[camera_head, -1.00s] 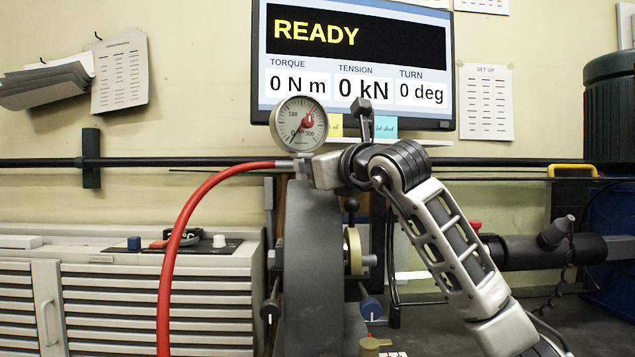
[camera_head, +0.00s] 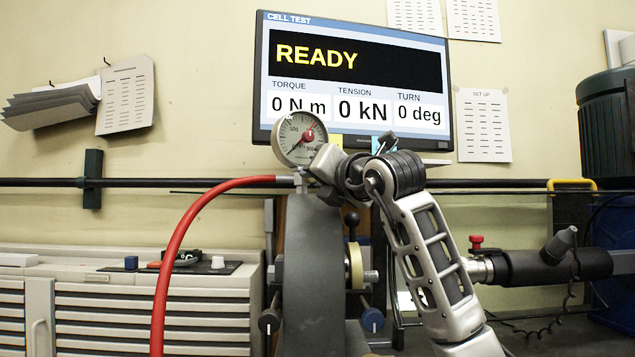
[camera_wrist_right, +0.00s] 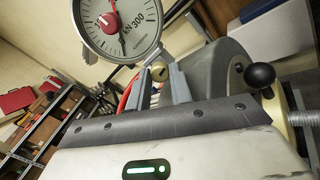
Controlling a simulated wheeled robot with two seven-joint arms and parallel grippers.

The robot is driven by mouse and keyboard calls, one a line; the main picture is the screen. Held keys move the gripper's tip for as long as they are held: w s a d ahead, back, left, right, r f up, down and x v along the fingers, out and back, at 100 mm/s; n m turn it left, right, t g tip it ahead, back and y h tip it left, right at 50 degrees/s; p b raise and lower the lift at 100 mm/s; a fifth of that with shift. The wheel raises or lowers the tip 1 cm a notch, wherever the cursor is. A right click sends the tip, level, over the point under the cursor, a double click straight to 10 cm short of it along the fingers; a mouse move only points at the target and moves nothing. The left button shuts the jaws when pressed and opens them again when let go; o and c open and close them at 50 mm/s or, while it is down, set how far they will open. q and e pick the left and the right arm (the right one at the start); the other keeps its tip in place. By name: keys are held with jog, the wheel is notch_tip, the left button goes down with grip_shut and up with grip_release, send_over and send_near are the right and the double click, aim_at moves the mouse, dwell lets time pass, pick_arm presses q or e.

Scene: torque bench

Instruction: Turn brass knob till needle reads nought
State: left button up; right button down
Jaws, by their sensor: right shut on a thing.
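The round pressure gauge (camera_head: 299,138) stands on top of the grey curved housing, and a red hub covers part of its dial. Its dark needle points to the lower left, near the 0 mark, but I cannot read it exactly. The gauge also shows close up in the right wrist view (camera_wrist_right: 112,22). The brass knob (camera_wrist_right: 159,71) sits just below it. My right gripper (camera_wrist_right: 164,76) is shut on the knob, with one finger on each side. In the head view the gripper (camera_head: 312,172) is beside the gauge stem, and the knob is hidden. My left gripper is not in view.
A red hose (camera_head: 190,222) arches left from the gauge stem. The grey housing (camera_head: 312,265) stands below. A monitor (camera_head: 352,82) behind reads READY, with torque, tension and turn at 0. A black ball-ended lever (camera_wrist_right: 260,75) is right of the gripper.

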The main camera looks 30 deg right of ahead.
jog(key=shift+m, duration=0.3)
jog(key=c, duration=1.3)
grip_release()
jog(key=shift+o, duration=0.2)
jog(key=shift+s, duration=0.55)
jog(key=s+b, duration=0.2)
jog(key=s, duration=1.3)
jog(key=shift+d+f+b, duration=0.25)
jog(key=shift+f+b, duration=0.1)
jog(key=shift+f, duration=0.1)
jog(key=shift+w, duration=0.1)
